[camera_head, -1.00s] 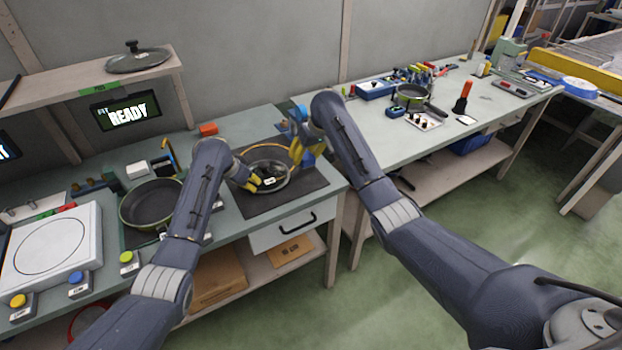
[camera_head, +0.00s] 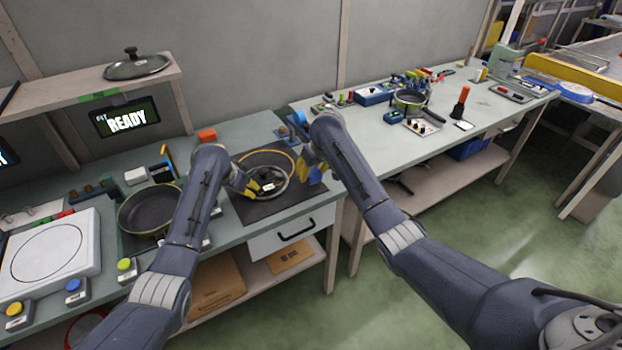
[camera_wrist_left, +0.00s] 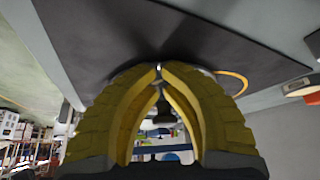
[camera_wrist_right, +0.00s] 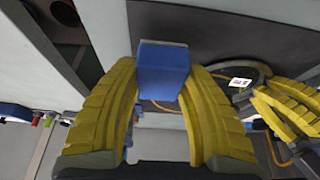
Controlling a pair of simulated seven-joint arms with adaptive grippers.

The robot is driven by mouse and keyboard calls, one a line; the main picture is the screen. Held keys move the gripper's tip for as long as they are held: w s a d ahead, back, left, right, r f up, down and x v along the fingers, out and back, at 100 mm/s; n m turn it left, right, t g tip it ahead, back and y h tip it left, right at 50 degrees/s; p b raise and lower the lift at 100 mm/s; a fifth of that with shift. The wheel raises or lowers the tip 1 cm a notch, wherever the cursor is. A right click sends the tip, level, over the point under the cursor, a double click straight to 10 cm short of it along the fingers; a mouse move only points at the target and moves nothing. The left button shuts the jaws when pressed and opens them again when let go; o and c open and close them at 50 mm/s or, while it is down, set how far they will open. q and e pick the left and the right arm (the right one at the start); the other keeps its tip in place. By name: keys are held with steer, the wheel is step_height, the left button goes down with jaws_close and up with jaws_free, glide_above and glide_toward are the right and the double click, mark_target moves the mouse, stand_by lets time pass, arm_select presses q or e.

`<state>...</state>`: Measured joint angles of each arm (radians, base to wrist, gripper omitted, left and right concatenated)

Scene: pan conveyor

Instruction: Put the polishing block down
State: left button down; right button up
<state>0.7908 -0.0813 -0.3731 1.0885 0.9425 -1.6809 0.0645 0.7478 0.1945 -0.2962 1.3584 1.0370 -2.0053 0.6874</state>
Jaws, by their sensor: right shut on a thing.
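The polishing block is blue and sits between the yellow fingers of my right gripper (camera_wrist_right: 160,85). The block (camera_wrist_right: 163,70) shows clearly in the right wrist view; in the head view it is a small blue patch (camera_head: 315,176) over the mat's right edge. Whether it touches the mat is unclear. My left gripper (camera_head: 250,188) is at the left side of a glass lid (camera_head: 279,192) on the dark mat (camera_head: 255,212). Its fingertips meet in the left wrist view (camera_wrist_left: 159,70), at the lid's rim; whether they pinch the rim is hidden.
A thin yellow loop (camera_head: 283,153) lies behind the lid. A pan (camera_head: 150,208) stands further left.

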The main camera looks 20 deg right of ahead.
steer(key=shift+f, duration=1.6)
steer(key=shift+f, duration=0.15)
steer(key=o, duration=1.1)
steer(key=shift+c, duration=0.2)
steer(key=v, duration=1.2)
steer(key=shift+r, duration=0.2)
steer(key=shift+o, duration=0.9)
